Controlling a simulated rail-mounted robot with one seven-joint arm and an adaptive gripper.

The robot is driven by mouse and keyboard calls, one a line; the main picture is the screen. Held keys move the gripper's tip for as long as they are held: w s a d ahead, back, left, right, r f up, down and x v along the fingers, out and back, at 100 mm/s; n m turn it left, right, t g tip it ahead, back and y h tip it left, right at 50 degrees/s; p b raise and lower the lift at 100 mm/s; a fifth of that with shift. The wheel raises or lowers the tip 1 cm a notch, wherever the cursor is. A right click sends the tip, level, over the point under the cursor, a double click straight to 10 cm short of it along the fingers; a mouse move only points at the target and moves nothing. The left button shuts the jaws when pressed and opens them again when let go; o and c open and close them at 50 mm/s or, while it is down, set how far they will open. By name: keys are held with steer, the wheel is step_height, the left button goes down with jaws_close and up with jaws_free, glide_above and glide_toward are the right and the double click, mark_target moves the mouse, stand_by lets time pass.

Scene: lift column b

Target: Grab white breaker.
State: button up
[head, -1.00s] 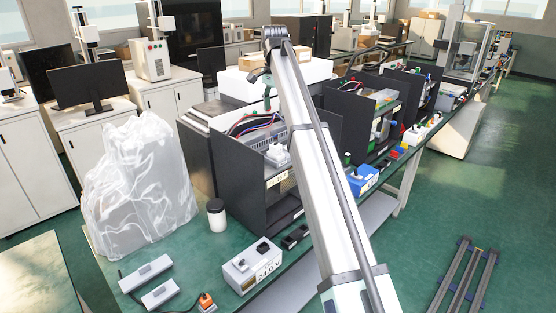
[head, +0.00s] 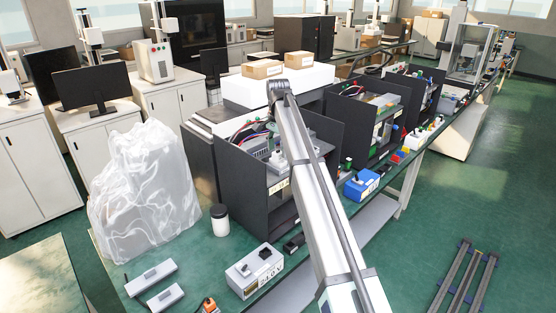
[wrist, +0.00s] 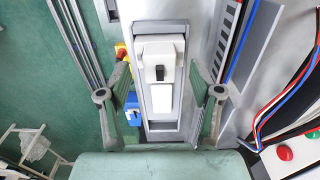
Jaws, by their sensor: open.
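The white breaker (wrist: 161,53) shows in the middle of the wrist view, a white block with a small black switch on its face. It sits on a grey upright mount. My gripper (wrist: 159,75) is open, with one finger to the left and one to the right of the breaker in the picture. A gap shows on both sides, and I cannot tell how deep the fingers reach.
Coloured wires (wrist: 272,95) run at the right of the wrist view. A red button (wrist: 285,153) is at lower right.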

mark_target(278, 152)
steer(key=shift+f, duration=1.2)
jaws_close()
steer(key=shift+r, duration=0.1)
step_height(278, 152, up, 20)
steer(key=shift+d, duration=0.15)
